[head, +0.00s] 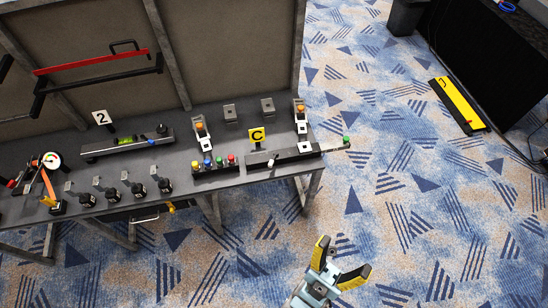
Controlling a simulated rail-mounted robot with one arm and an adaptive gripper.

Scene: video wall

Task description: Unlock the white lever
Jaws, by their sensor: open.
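My gripper (343,258) is at the bottom centre, in front of the bench and apart from it. Its two yellow-and-black fingers are spread, with nothing between them. Two similar fixtures with white parts and orange tops stand on the bench: one at the right end (301,124) and one left of the yellow C sign (202,138). A small white knob (270,163) sits on the dark bar below the C sign. I cannot tell which of these is the white lever, or whether any of them is locked.
The grey bench (225,182) also holds a row of coloured buttons (220,161), several black valves (138,189), a green vial (126,141) and a gauge (51,160). A rod with a green tip (346,141) juts past its right end.

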